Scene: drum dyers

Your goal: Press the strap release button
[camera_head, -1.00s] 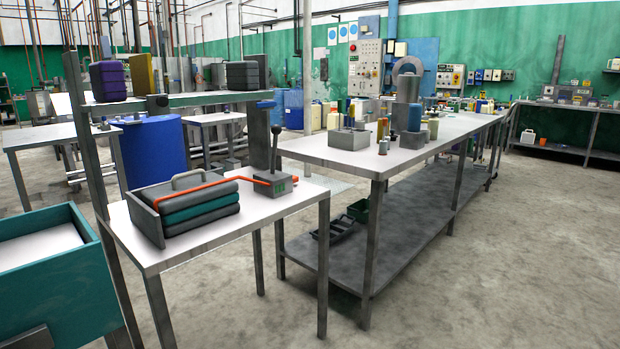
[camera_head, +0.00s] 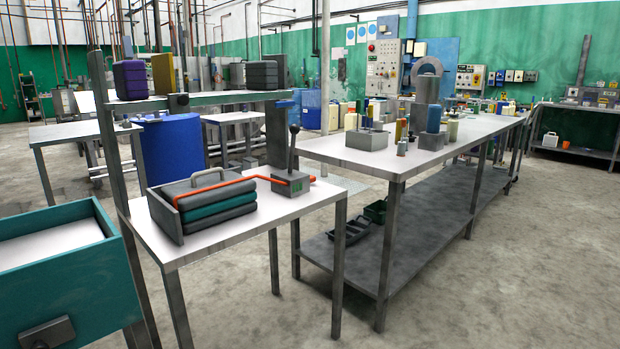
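An orange strap (camera_head: 230,185) runs over a stack of grey and teal folded pieces (camera_head: 218,205) in a grey holder (camera_head: 163,216) on a small white-topped table (camera_head: 250,228). The strap leads right to a grey box (camera_head: 291,182) with an upright black-knobbed lever (camera_head: 293,150). A small green patch (camera_head: 298,187) shows on the box's front; I cannot tell whether it is the strap release button. My gripper is not in view.
A teal open-topped box (camera_head: 70,290) stands at left front. A post and shelf (camera_head: 200,101) with cases on it rise behind the small table. A long workbench (camera_head: 350,157) with several containers stands to the right. Floor (camera_head: 480,270) at right front is clear.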

